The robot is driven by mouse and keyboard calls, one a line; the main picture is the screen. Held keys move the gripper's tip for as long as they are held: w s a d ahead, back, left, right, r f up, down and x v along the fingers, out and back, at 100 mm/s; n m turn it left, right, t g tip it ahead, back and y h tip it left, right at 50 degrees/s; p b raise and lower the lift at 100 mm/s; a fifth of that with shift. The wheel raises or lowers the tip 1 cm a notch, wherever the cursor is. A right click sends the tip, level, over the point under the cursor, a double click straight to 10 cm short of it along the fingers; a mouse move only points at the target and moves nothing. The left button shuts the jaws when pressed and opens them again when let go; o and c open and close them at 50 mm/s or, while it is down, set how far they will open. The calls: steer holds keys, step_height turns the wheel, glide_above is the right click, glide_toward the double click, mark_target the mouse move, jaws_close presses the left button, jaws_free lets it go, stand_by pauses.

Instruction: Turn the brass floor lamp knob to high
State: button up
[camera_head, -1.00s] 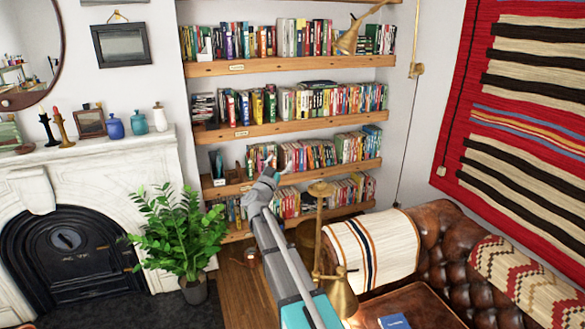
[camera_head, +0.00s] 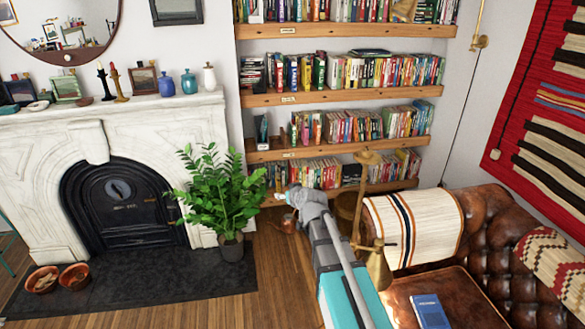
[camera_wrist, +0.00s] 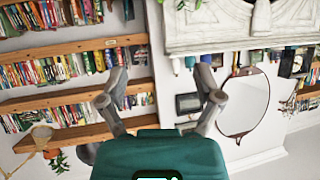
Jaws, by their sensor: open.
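The brass floor lamp (camera_head: 378,266) stands right of my forearm in the head view, in front of the bookshelves. Its bell-shaped shade hangs low beside my arm, and a brass upright rises behind it. I cannot make out the knob. My gripper (camera_head: 275,199) is left of the lamp, apart from it, between the plant and the lower shelves; it looks small there. In the wrist view, my gripper (camera_wrist: 162,78) has its two fingers spread wide with nothing between them.
A leafy potted plant (camera_head: 216,195) stands left of my gripper, by the marble fireplace (camera_head: 150,125). A leather sofa (camera_head: 500,230) with a striped throw (camera_head: 415,225) is at right. A blue book (camera_head: 430,310) lies on brown leather in front. Wooden floor shows left of my arm.

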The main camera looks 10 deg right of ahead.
steer(key=s+d+f+g+h, duration=0.1)
steer(key=s+f+g, duration=0.3)
steer(key=s, duration=0.4)
steer(key=s+d+f+m+g+h+b, duration=0.1)
steer(key=s+d+f+g, duration=0.1)
steer(key=s, duration=0.7)
steer(key=s+d+f+m+g+h, duration=0.1)
steer(key=s+d+f+g, duration=0.1)
steer(key=s+f+g, duration=0.3)
steer(key=s+g, duration=0.1)
steer(key=s, duration=0.3)
steer(key=shift+f+b, duration=0.35)
steer(key=shift+b, duration=0.05)
